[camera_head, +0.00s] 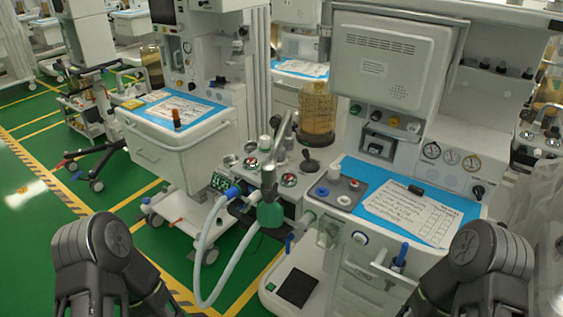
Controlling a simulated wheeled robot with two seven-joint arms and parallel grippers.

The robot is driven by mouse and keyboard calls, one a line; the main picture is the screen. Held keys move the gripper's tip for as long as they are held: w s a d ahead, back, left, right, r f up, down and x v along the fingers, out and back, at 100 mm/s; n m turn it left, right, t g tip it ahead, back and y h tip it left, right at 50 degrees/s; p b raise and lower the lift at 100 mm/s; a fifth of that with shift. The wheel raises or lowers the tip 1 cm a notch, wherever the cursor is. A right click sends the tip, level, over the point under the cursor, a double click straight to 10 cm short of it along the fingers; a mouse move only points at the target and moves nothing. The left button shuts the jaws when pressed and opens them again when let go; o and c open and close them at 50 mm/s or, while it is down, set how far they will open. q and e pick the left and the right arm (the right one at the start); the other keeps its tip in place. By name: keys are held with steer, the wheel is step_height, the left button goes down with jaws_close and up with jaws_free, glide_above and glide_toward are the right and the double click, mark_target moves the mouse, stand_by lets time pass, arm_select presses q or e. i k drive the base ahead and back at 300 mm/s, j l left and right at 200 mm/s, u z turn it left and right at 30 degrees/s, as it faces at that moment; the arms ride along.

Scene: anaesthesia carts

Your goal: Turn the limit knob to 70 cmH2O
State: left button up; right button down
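An anaesthesia cart (350,225) stands in front of me, right of centre. On its left side is a cluster of gauges and knobs. It has a dark-topped knob (309,163), a round dial (288,180) with a coloured face and a white-capped post (264,144). I cannot tell which of them is the limit knob, and no scale marks are readable. A grey and green breathing part (269,207) with a pale hose (203,245) hangs beside the cluster. Parts of both my arms show at the bottom left and right. Neither gripper is in view.
A clear amber canister (318,112) stands behind the cluster. Another cart (185,150) is to the left. Green floor (120,195) lies open at left.

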mark_target(282, 157)
steer(key=k+l+u, duration=0.1)
steer(key=l+u, duration=0.3)
steer(key=l, duration=0.45)
steer(key=i+j+z, duration=0.15)
steer(key=j, duration=0.2)
steer(key=i+j+z, duration=0.15)
steer(key=j, duration=0.25)
steer(key=i+j+z, duration=0.15)
steer(key=j, duration=0.25)
steer(key=i+j+z, duration=0.15)
steer(key=j, duration=0.3)
steer(key=i+j+z, duration=0.15)
steer(key=j, duration=0.3)
steer(key=i+j+z, duration=0.15)
steer(key=j, duration=0.3)
